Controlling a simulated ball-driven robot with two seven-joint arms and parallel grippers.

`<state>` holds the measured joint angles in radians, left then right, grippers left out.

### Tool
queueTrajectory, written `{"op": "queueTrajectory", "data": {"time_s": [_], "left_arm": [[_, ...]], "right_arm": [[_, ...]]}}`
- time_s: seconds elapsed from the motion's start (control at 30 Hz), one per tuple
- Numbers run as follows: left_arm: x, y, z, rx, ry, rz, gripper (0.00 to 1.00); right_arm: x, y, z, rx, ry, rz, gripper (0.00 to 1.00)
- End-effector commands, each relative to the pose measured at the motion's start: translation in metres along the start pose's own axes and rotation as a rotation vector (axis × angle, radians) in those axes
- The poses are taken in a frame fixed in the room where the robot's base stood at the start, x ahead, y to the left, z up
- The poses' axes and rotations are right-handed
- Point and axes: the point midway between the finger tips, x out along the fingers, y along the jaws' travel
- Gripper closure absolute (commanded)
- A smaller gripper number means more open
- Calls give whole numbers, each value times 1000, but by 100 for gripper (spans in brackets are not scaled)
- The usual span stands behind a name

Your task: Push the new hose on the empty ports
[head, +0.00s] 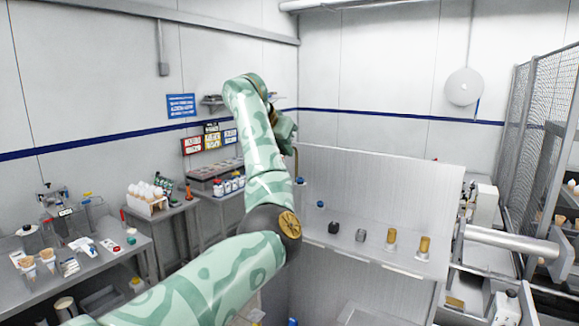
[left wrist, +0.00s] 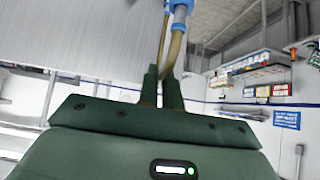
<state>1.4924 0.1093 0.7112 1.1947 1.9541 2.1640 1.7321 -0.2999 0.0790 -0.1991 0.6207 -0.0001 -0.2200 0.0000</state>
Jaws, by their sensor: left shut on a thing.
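My left gripper (head: 290,142) is high beside the left edge of a grey metal panel and shelf. In the left wrist view its dark green fingers (left wrist: 161,92) are shut on a tan hose (left wrist: 173,52). The hose has blue fittings (left wrist: 180,9) at its upper end. In the head view a thin length of the hose (head: 296,162) hangs below the gripper, with a blue end (head: 299,181). On the shelf stand a small blue fitting (head: 320,204), a black one (head: 334,228), a grey one (head: 360,235) and two brass ones (head: 391,238). I cannot tell which are empty ports. My right gripper is out of view.
The grey panel (head: 380,185) rises behind the fittings. Benches with bottles and tools (head: 75,250) line the left wall. A mesh fence (head: 540,140) and a horizontal pipe (head: 510,242) are at the right. Air above the shelf is clear.

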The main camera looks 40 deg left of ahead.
Motion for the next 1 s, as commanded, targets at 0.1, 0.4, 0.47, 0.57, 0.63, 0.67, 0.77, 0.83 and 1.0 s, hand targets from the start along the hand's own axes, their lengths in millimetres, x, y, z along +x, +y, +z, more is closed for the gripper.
{"op": "queueTrajectory", "data": {"time_s": [0.1,0.4,0.47,0.57,0.63,0.67,0.77,0.83,1.0], "left_arm": [[-5,0,-6,0,0,1,100],[-16,0,-16,1,1,1,100],[-18,0,-18,1,1,1,100],[-21,0,-22,1,1,1,100],[-23,0,-24,1,0,1,100],[-24,0,-25,1,0,1,100],[-26,0,-27,1,0,1,100],[-27,0,-28,1,0,1,100],[-26,0,-27,1,0,1,100]], "right_arm": [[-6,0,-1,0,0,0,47],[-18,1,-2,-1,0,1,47],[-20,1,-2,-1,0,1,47],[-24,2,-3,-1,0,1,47],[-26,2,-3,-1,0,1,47],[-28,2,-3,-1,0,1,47],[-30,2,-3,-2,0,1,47],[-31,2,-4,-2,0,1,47],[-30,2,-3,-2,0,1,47]]}}
